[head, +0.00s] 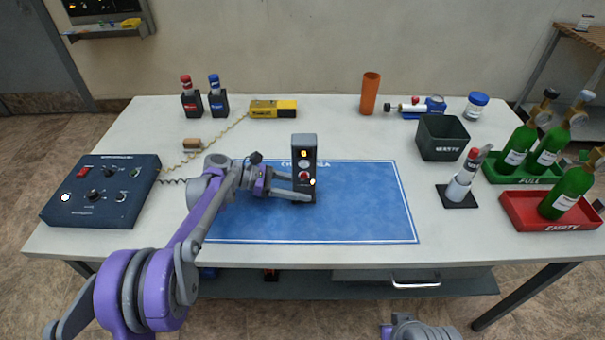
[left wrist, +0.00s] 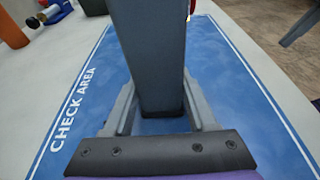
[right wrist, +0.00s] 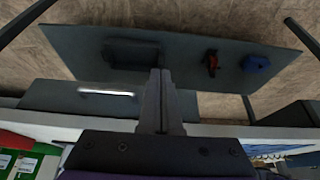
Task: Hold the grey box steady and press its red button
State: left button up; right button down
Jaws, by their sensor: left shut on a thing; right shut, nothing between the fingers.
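The grey box (head: 295,148) stands upright on the blue mat (head: 365,215). Its front shows a lit yellow lamp (head: 304,154), a red button (head: 303,176) and another small light near it. My left gripper (head: 303,189) reaches in from the left and is shut on the lower part of the box. In the left wrist view the box (left wrist: 150,45) stands between the two fingers (left wrist: 160,100); its button face is hidden there. My right gripper (right wrist: 162,100) is shut and empty, with the table's underside shelf beyond it. Only part of my right arm shows at the bottom of the head view.
A dark control panel (head: 100,192) with knobs stands at the left. A yellow device (head: 273,108), an orange cup (head: 369,93) and a dark bin (head: 442,138) stand further back. Green bottles sit in green and red trays (head: 548,224) at the right. The mat's right half is clear.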

jog(key=w+a+r+m+t+y, duration=0.1)
jog(key=w+a+r+m+y, duration=0.1)
jog(key=a, duration=0.3)
jog(key=w+a+r+m+t+y, duration=0.1)
jog(key=w+a+r+m+y, duration=0.2)
jog(key=w+a+m+y, duration=0.1)
jog(key=w+a+r+m+t+y, duration=0.1)
jog(key=w+a+r+m+y, duration=0.1)
jog(key=w+a+m+y, duration=0.1)
jog(key=shift+w+a+r+m+y, duration=0.15)
jog(key=shift+w+a+m, duration=0.1)
jog(key=shift+w+a, duration=0.5)
jog(key=shift+w+a+r+m+y, duration=0.2)
jog(key=shift+w+a, duration=0.25)
jog(key=shift+a, duration=0.45)
jog(key=m+t+y, duration=0.3)
jog(key=m+t, duration=0.1)
jog(key=m, duration=0.3)
send_near(304, 176)
jog(key=w+a+f, duration=0.1)
jog(key=w+a, duration=0.1)
jog(key=a, duration=0.4)
jog(key=shift+w, duration=0.25)
jog(key=shift+w, duration=0.1)
jog(key=shift+w, duration=0.35)
